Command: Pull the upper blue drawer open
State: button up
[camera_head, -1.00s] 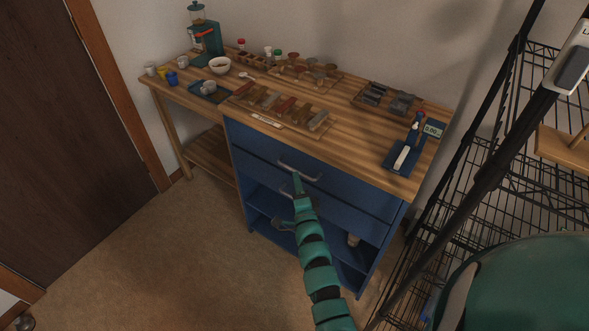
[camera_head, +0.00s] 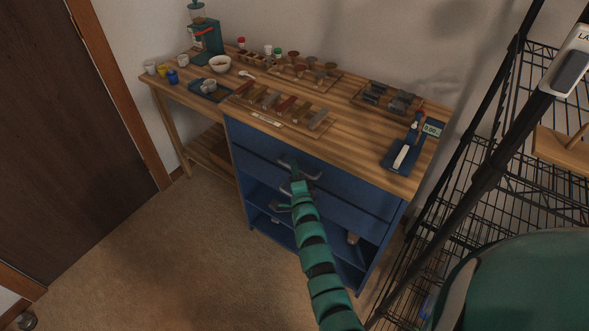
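The upper blue drawer (camera_head: 345,198) is in the blue cabinet under the wooden worktop, and its front looks flush with the cabinet. Its metal handle (camera_head: 313,176) is partly covered by my gripper. My green arm reaches up from the bottom of the picture, and my gripper (camera_head: 294,172) is right at the handle. I cannot tell whether it touches the handle or whether its fingers are open or shut. The lower drawer's handle is mostly hidden behind my arm.
Open shelves (camera_head: 262,199) lie below the drawers, with a small cup (camera_head: 352,238) on the right. The wooden worktop (camera_head: 340,150) holds trays, a scale (camera_head: 405,150) and a grinder (camera_head: 205,32). A black wire rack (camera_head: 500,190) stands close on the right. The floor at left is clear.

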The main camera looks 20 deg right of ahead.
jog(key=shift+a, duration=0.1)
grip_shut()
jog(key=s+a, duration=1.6)
jog(key=a, duration=0.5)
jog(key=shift+s+p, duration=0.3)
jog(key=shift+p, duration=0.05)
jog(key=o, duration=0.7)
grip_release()
jog(key=shift+a, duration=0.1)
